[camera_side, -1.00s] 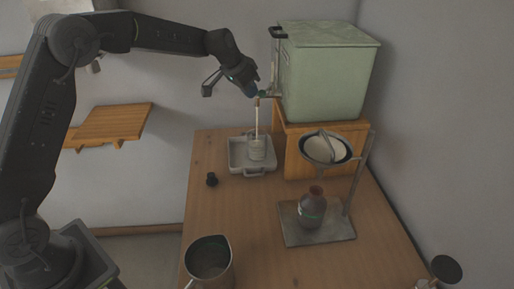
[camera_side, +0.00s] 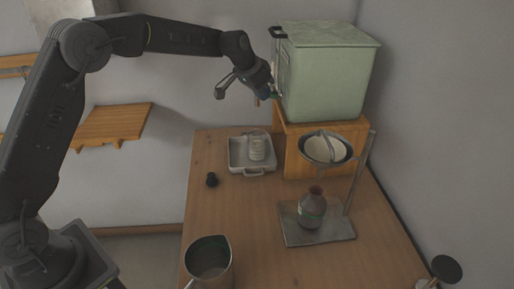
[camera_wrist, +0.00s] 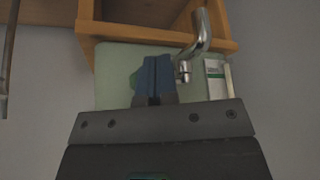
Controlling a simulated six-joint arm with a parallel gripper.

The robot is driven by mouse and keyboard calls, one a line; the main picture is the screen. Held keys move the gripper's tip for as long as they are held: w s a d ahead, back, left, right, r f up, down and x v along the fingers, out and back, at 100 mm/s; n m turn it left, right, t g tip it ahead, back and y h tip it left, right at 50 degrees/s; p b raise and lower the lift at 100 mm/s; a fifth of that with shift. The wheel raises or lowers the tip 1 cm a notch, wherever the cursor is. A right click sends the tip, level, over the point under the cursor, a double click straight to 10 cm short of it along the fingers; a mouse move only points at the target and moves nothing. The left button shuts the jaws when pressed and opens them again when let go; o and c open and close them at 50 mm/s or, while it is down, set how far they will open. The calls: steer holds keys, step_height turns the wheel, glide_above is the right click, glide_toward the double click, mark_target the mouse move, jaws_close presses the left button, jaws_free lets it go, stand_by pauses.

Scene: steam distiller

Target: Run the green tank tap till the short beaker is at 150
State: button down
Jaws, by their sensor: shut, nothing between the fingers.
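The green tank (camera_side: 325,80) stands on a wooden box at the back right of the table. Its metal tap (camera_wrist: 200,35) shows in the wrist view, just beside my fingertips. My gripper (camera_side: 272,90) is at the tank's left face, by the tap, shut with nothing between its fingers; its blue fingers (camera_wrist: 153,78) are together in the wrist view. The short glass beaker (camera_side: 257,148) stands upright in a pale tray (camera_side: 238,158) below the tap. No stream runs into it. Its liquid level is too small to read.
The table's middle is clear.

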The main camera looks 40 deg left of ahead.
step_height(320, 180, up, 7)
steer(key=s+a, duration=0.1)
stand_by(1.0)
stand_by(0.6)
steer(key=s+d+r+n, duration=0.1)
steer(key=s+r, duration=0.2)
steer(key=s, duration=0.6)
steer(key=s+r, duration=0.4)
steer(key=s, duration=0.6)
steer(key=s+f+n, duration=0.1)
steer(key=s+f, duration=0.2)
steer(key=s, duration=0.7)
steer(key=s+f+n+y, duration=0.1)
steer(key=s+f, duration=0.3)
steer(key=s, duration=0.7)
steer(key=shift+d+f+y, duration=0.25)
steer(key=shift+y, duration=0.05)
